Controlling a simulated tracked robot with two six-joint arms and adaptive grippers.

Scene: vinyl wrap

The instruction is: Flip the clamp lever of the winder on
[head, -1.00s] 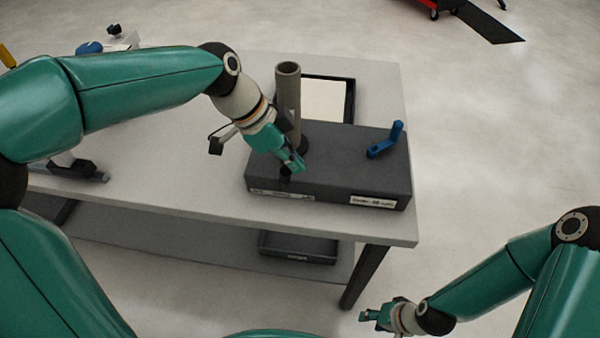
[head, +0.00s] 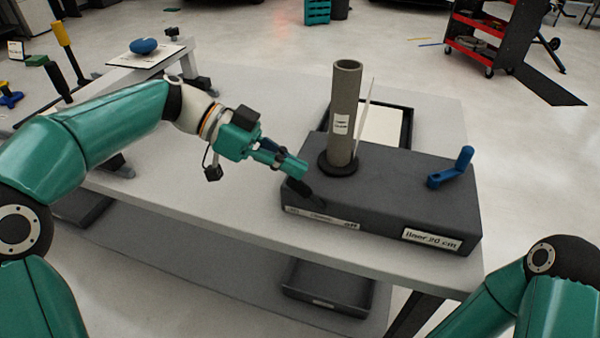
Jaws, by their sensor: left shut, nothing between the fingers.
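The winder (head: 400,185) is a dark grey box on the table, with an upright grey tube (head: 343,110) and a blue crank handle (head: 452,167) on top. A small black clamp lever (head: 305,193) lies at the left front of the box, above a white label strip (head: 322,217) whose right end seems to read "off". My left gripper (head: 302,166) is shut and empty, its fingertips just above and behind the lever. I cannot tell whether they touch the lever. My right gripper is outside the view; only its arm shows at the lower right.
A black-framed tray (head: 404,128) with a pale sheet sits behind the winder. A stand with a blue knob (head: 143,46) is at the back left. A dark bin (head: 328,288) sits on the lower shelf. A red tool cart (head: 487,40) stands far right.

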